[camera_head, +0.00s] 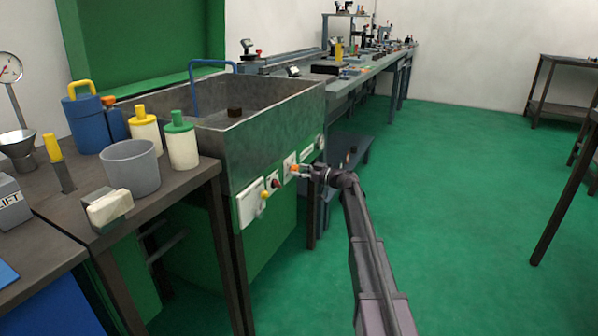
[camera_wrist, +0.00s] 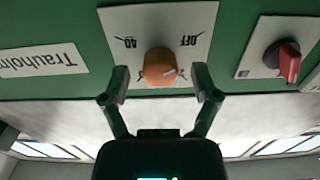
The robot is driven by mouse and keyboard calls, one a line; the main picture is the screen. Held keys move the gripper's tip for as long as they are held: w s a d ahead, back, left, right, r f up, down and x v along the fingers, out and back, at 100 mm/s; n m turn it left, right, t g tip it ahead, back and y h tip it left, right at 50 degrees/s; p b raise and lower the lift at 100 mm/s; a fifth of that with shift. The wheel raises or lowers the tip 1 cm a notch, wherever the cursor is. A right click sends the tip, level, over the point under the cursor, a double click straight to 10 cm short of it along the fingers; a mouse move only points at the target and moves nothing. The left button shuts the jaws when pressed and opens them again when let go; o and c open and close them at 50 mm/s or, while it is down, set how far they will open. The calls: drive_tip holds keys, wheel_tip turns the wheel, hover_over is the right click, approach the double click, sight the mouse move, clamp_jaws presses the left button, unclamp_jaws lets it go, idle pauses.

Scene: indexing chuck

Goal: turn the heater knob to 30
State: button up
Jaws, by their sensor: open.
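The heater knob (camera_wrist: 160,68) is round and orange, with a short white mark on its face, in the middle of a white plate (camera_wrist: 117,20). The wrist view is upside down: "40" reads left of the knob and "OFF" right. The mark points rightward and slightly up; I cannot read an exact value. My gripper (camera_wrist: 162,84) is open, one fingertip on each side of the knob, with a gap showing on both sides. In the head view the orange knob (camera_head: 294,169) is on the tank's front, just left of my gripper (camera_head: 309,172).
A red switch (camera_wrist: 289,62) on its own white plate lies right of the knob in the wrist view; a "Trauholm" label (camera_wrist: 40,60) lies left. A yellow knob (camera_head: 264,194) is further left. Green floor (camera_head: 470,200) is clear to the right.

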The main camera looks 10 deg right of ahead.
clamp_jaws()
